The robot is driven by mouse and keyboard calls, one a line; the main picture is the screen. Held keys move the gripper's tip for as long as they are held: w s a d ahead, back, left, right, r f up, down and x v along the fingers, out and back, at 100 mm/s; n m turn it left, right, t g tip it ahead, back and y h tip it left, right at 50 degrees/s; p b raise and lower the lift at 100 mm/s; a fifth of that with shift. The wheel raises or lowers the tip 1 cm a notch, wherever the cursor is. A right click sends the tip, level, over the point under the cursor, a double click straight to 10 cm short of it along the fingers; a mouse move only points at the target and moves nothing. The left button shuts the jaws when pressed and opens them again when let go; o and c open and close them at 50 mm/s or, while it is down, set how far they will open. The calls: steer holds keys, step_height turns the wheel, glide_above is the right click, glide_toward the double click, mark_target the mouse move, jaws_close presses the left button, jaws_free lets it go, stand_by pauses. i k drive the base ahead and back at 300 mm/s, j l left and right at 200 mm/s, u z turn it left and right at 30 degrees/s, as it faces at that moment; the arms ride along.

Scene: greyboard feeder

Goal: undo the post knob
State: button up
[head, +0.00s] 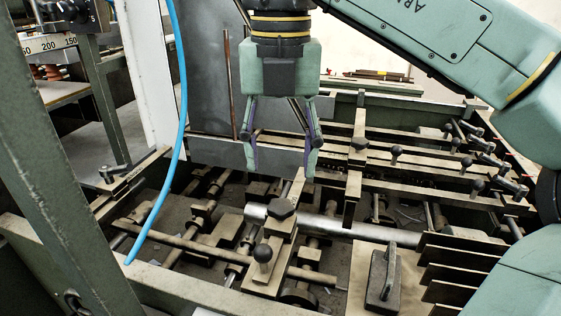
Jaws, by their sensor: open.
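My gripper (281,170) points straight down over the feeder, its two fingers apart with nothing between them. Just below the fingertips in the picture is a dark faceted knob (281,209) on top of a metal post block (271,262). The gripper appears above this knob and apart from it; the exact height gap is hard to tell. A round dark ball knob (263,254) stands on the front of the same block. A similar faceted knob (359,144) sits on another bar further back. I cannot tell for certain which is the post knob.
A thick steel shaft (340,226) runs beside the post block. Several bars with ball handles (396,151) fill the right side. A block with a handle (383,279) and dark plates (455,270) lie front right. A blue hose (181,120) hangs at left.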

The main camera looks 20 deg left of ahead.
mark_target(359, 143)
steer(key=k, duration=1)
